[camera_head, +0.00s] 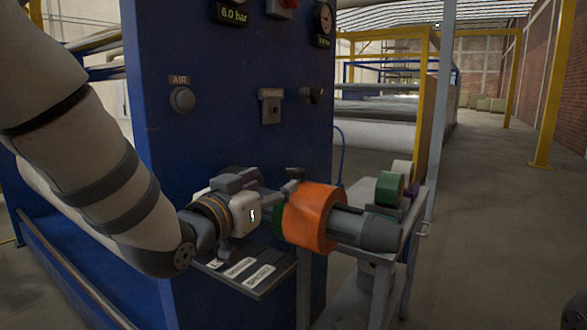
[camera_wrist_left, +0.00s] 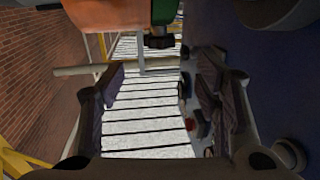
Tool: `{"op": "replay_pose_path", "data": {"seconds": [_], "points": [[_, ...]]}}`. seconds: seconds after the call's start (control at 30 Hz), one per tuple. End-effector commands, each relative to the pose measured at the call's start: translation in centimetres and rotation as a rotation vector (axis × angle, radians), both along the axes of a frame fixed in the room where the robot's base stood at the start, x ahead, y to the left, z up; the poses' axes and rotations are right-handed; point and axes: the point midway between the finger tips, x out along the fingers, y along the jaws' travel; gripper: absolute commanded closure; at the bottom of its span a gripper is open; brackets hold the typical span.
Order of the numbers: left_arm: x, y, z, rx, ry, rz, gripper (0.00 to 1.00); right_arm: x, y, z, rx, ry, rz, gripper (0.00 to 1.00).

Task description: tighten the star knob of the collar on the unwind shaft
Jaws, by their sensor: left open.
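The orange roll (camera_head: 312,218) sits on the unwind shaft, whose grey end (camera_head: 378,233) sticks out to the right. The green collar (camera_head: 278,218) shows at the roll's left side, partly covered. A dark star knob (camera_head: 293,174) stands up above the collar. My left gripper (camera_head: 246,180) is just left of the knob, apart from it, open and empty. In the left wrist view, the knob (camera_wrist_left: 158,41) hangs below the green collar (camera_wrist_left: 164,12) at the top, beyond the gap between the open fingers (camera_wrist_left: 165,68).
The blue machine panel (camera_head: 230,110) with gauges and knobs rises behind my left gripper. A small labelled shelf (camera_head: 245,268) is below it. A grey stand (camera_head: 410,235) with green and white rolls is to the right. Open floor lies farther right.

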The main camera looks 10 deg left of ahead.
Motion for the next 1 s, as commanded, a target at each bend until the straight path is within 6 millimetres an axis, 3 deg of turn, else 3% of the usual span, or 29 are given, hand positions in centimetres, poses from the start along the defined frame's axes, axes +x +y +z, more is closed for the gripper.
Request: {"op": "replay_pose_path", "data": {"seconds": [0.2, 0.4, 0.77, 0.8, 1.0], "points": [[5.6, -1.6, -0.5, -0.002, 0.004, -0.003, 0.43, -0.3, 0.0, -0.2, 0.0, 0.01, 0.0, 1.0], [9.3, -2.6, -0.3, -0.002, 0.003, -0.003, 0.43, -0.2, 0.0, -0.1, 0.0, 0.006, 0.0, 1.0], [10.4, -2.9, -0.3, -0.004, 0.004, -0.003, 0.43, -0.1, 0.0, -0.1, 0.0, 0.004, 0.0, 1.0], [10.4, -2.9, -0.3, -0.004, 0.004, -0.003, 0.45, -0.1, 0.0, -0.1, 0.0, 0.004, 0.0, 1.0], [10.4, -2.9, -0.3, -0.004, 0.003, -0.003, 0.9, -0.1, 0.0, -0.1, 0.0, 0.004, 0.0, 1.0]]}}
